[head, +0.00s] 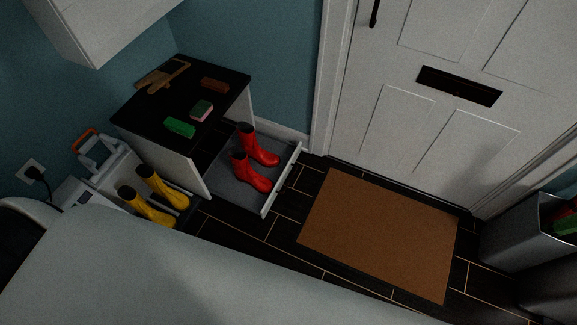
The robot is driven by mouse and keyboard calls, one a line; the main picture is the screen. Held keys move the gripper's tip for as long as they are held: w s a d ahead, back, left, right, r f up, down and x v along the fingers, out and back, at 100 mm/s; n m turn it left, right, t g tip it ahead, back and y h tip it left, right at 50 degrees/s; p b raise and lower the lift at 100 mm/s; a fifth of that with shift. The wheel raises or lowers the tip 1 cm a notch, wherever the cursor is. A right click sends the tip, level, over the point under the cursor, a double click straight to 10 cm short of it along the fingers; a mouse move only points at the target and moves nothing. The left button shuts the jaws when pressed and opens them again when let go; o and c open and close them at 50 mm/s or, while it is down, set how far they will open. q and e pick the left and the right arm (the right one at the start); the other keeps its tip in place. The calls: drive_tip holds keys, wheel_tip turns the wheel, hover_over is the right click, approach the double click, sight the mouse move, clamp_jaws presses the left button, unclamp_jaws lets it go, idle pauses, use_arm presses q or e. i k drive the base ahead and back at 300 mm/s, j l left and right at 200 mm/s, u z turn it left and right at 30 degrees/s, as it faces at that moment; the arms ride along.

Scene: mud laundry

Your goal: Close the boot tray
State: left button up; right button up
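The boot tray (227,190) is a low grey-lined drawer with a pale front panel (281,181). It is pulled out from the base of a white cabinet with a black top (150,112), toward the door mat side. Two red boots (252,172) stand upright on the tray. The tray's inner end is hidden under the cabinet. Neither of my grippers shows in the head view.
A brown door mat (380,235) lies by the white door (430,90). Yellow boots (147,205) stand left of the cabinet. A grey bin (520,235) is at the right. Dark tiled floor is clear between tray and mat. Brushes and sponges lie on the cabinet top.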

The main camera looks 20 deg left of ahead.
sight(219, 179)
drive_tip(key=k+j+u, duration=0.3)
drive_tip(key=k+j, duration=0.35)
drive_tip(key=i+u, duration=0.1)
drive_tip(key=u, duration=0.25)
drive_tip(key=i+u, duration=0.1)
drive_tip(key=u, duration=0.25)
